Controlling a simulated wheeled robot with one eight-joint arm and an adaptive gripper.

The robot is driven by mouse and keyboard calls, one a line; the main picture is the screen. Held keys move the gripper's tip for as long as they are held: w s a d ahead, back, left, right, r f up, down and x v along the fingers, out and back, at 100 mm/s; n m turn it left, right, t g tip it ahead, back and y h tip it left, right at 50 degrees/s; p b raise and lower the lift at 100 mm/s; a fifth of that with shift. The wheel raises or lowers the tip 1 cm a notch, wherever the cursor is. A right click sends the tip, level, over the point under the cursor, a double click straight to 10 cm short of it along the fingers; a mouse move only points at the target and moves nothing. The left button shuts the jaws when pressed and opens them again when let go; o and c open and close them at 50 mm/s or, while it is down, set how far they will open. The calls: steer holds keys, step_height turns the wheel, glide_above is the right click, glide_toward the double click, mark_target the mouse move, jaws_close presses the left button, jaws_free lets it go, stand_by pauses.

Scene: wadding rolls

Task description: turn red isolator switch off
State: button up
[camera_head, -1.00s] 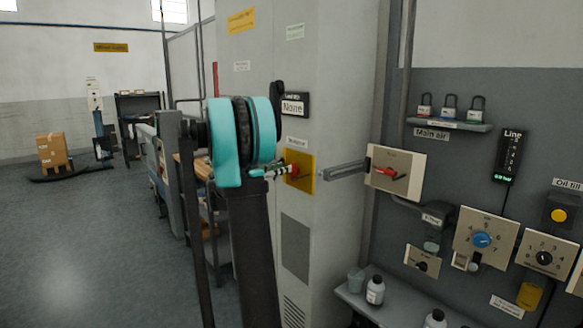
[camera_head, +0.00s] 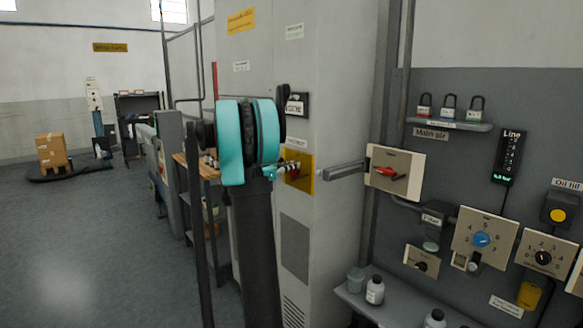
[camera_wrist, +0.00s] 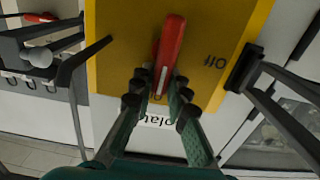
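The red isolator handle (camera_wrist: 168,55) is on a yellow plate (camera_wrist: 120,45), seen close up in the wrist view. The handle points down in that picture, towards a marking partly hidden by my fingers; the word "Off" is to its right. My gripper (camera_wrist: 160,98) is open, its two fingers on either side of the handle's lower end, with small gaps seeming to show; I cannot tell whether they touch it. In the head view, my gripper (camera_head: 280,171) is at the yellow plate (camera_head: 305,182) on the grey cabinet, and my arm partly blocks the view.
A beige plate with another red switch (camera_head: 388,172) is right of the cabinet, with a grey bar (camera_head: 343,170) sticking out between them. Dials (camera_head: 482,240), padlocks on a shelf (camera_head: 452,124) and bottles (camera_head: 375,290) are farther right. Open floor (camera_head: 90,240) lies at left.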

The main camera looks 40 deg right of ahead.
jaws_close()
steer(key=shift+w+a+f+n, duration=0.1)
steer(key=shift+w+f+n, duration=0.35)
steer(key=shift+n, duration=2.55)
steer(key=shift+w+f+n, duration=0.5)
steer(key=shift+n, duration=2.5)
steer(key=shift+w+a+f+n, duration=0.1)
steer(key=shift+w+f+n, duration=0.35)
steer(key=shift+n, duration=2.55)
steer(key=o, duration=0.8)
jaws_free()
